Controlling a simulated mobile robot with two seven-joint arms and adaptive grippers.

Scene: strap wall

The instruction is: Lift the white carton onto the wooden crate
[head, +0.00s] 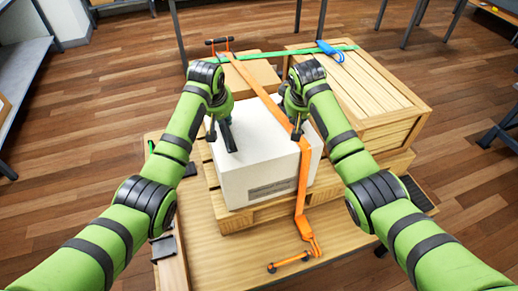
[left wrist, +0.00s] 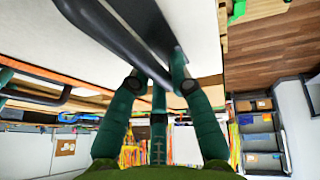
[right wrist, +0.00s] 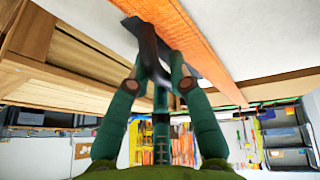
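The white carton (head: 258,165) sits on a wooden pallet (head: 262,210) in the middle of the head view. An orange strap (head: 303,175) runs over its top and down its front face. The wooden crate (head: 375,90) stands behind it to the right. My right gripper (head: 296,132) points down beside the strap near the carton's right edge. Exact contact is unclear.
A brown box (head: 250,77) stands behind the carton, with the orange strap over it. A green strap (head: 275,54) and a blue buckle (head: 328,47) lie across the crate top. The strap's buckle end (head: 308,232) hangs at the front. Wooden floor is open around the platform.

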